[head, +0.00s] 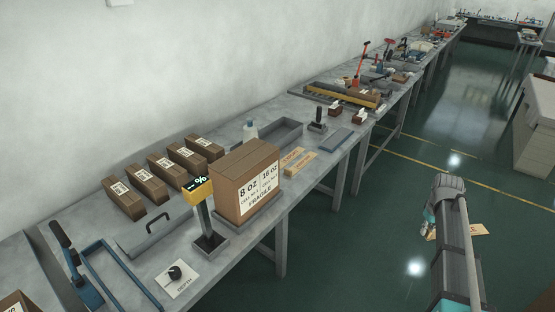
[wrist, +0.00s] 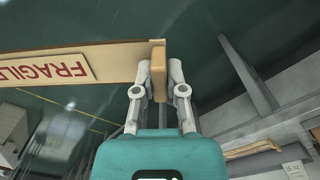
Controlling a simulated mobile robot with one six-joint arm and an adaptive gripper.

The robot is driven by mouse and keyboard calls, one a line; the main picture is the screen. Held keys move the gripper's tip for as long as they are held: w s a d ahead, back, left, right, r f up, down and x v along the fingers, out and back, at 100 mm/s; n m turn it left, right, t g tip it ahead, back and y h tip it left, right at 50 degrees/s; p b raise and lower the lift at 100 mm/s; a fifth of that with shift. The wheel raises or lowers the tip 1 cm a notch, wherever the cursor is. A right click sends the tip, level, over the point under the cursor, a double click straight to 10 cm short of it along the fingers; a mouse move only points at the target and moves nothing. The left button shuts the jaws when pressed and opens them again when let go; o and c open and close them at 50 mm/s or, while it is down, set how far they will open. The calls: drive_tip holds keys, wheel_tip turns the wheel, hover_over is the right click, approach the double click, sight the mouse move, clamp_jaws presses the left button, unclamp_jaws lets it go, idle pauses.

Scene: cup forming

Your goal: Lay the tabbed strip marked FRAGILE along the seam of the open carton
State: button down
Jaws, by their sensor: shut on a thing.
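My gripper (wrist: 159,82) is shut on the tan tab (wrist: 158,60) at one end of a strip. The strip (wrist: 115,62) is tan with a pale label reading FRAGILE in red, upside down in the wrist view. In the head view the strip (head: 478,230) shows beside my arm, over the floor to the right of the bench; my gripper is mostly hidden there. The large brown carton (head: 232,178) stands on the bench, left of my arm and well apart from the strip. Its front label reads 8 oz, 16 oz and FRAGILE. A seam line shows on its top.
Another tan strip (head: 298,160) lies on the bench right of the carton. A post with a yellow display (head: 198,189) stands at the carton's left front. Several small cartons (head: 160,177) line the wall side. Green floor (head: 370,245) is clear between bench and arm.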

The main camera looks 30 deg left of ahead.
drive_tip(key=shift+s+a, duration=0.1)
drive_tip(key=shift+s, duration=0.35)
drive_tip(key=shift+a, duration=0.3)
